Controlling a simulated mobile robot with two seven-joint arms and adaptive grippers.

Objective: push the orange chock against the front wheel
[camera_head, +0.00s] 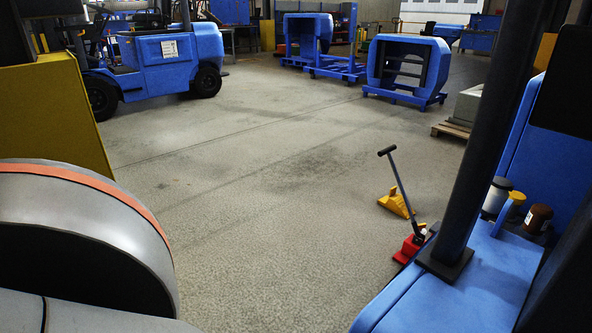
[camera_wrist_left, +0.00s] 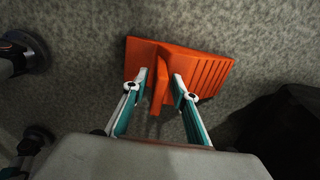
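The orange chock (camera_wrist_left: 205,75) lies on the grey floor in the left wrist view, with a ribbed slope on its right part and a raised rib in the middle. My left gripper (camera_wrist_left: 159,80) is over it, its two fingers apart on either side of the rib. Small gaps seem to show between fingers and rib. A dark shape (camera_wrist_left: 280,125) lies to the right of the chock; I cannot tell if it is a wheel. In the head view a blue forklift (camera_head: 165,60) stands at the back left with black wheels (camera_head: 206,81). The chock and both grippers are outside the head view.
A red jack (camera_head: 410,247) with a long handle and a yellow wedge-shaped piece (camera_head: 395,203) stand on the floor beside a blue machine body (camera_head: 470,275) at the right. Blue frames (camera_head: 408,68) stand at the back. The middle floor is clear.

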